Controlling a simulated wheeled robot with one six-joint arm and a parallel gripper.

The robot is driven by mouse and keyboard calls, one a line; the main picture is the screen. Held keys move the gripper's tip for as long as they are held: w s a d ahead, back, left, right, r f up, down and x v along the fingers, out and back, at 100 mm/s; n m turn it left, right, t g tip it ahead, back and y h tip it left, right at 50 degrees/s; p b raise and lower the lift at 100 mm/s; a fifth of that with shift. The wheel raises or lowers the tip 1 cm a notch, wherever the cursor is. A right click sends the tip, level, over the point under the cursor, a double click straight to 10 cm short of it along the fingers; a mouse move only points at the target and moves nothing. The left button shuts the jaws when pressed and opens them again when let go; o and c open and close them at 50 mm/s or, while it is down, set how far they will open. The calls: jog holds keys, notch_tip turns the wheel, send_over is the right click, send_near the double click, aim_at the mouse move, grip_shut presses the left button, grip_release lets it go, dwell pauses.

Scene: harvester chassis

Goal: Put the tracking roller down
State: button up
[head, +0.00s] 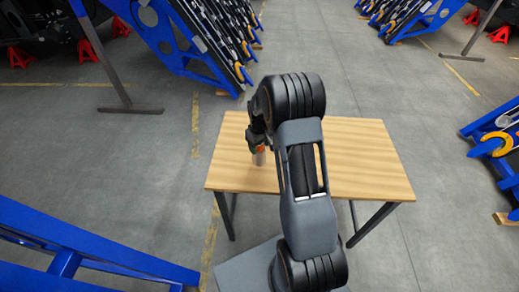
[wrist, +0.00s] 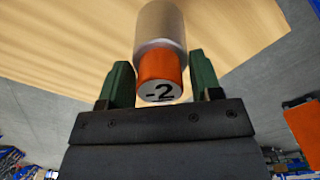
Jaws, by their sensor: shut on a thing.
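The tracking roller is a silver cylinder with an orange band and an end face marked "-2". It shows in the wrist view (wrist: 160,28) between the two green fingers of my gripper (wrist: 161,82), which is shut on its orange end. In the head view the roller (head: 259,157) shows small below my gripper (head: 257,141), over the left part of the wooden table (head: 368,165). My arm hides part of the gripper and of the table. I cannot tell whether the roller touches the tabletop.
The tabletop is bare on both sides of my arm. Blue racks with dark parts stand behind (head: 185,45), at the right (head: 495,140) and at the front left (head: 60,240). Red stands (head: 88,50) are at the far left. Grey floor surrounds the table.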

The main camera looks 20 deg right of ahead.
aim_at(260, 159)
jog(key=shift+w+d+f, duration=0.15)
jog(key=shift+w+f, duration=0.15)
jog(key=shift+f, duration=0.1)
jog(key=shift+f+p, duration=0.55)
jog(key=shift+f, duration=0.95)
jog(key=o, duration=1.1)
jog(key=shift+f, duration=0.1)
